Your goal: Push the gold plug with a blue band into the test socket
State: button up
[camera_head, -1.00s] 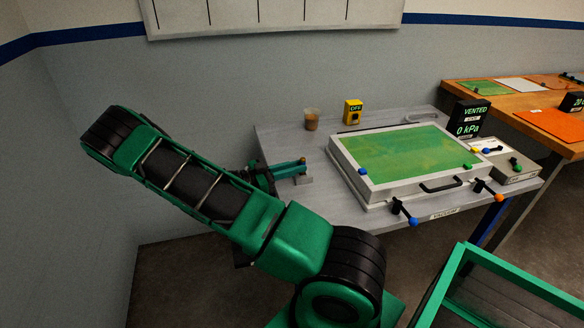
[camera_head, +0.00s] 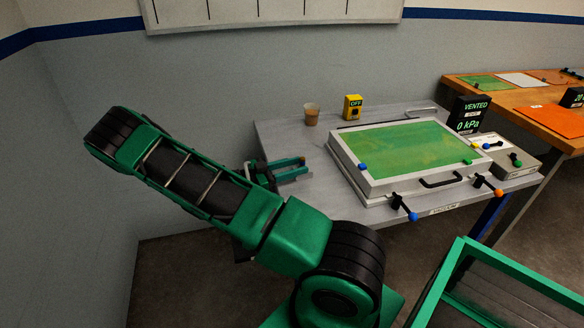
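My gripper (camera_head: 306,166) is at the left part of the grey bench, its two teal fingers apart with bare bench showing between them. I see nothing held between them. I cannot make out a gold plug with a blue band for certain. A small grey box (camera_head: 520,167) at the bench's right end carries yellow, blue and green knobs or plugs, too small to tell apart. No test socket can be clearly picked out. My gripper is far to the left of this box.
A shallow framed bath with a green surface (camera_head: 410,150) fills the middle of the bench (camera_head: 330,200), with clamp levers at its front. A cup (camera_head: 311,114), a yellow OFF switch (camera_head: 353,107) and a 0 kPa display (camera_head: 472,115) stand behind. An orange table (camera_head: 520,103) is at right.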

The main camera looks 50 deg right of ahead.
jog(key=shift+r, duration=0.45)
notch_tip(320, 180, up, 3)
jog(key=shift+w+f, duration=0.1)
jog(key=a+r, duration=0.7)
jog(key=a, duration=0.4)
jog(key=shift+a, duration=0.35)
jog(key=shift+s+r, duration=0.1)
jog(key=shift+s, duration=0.1)
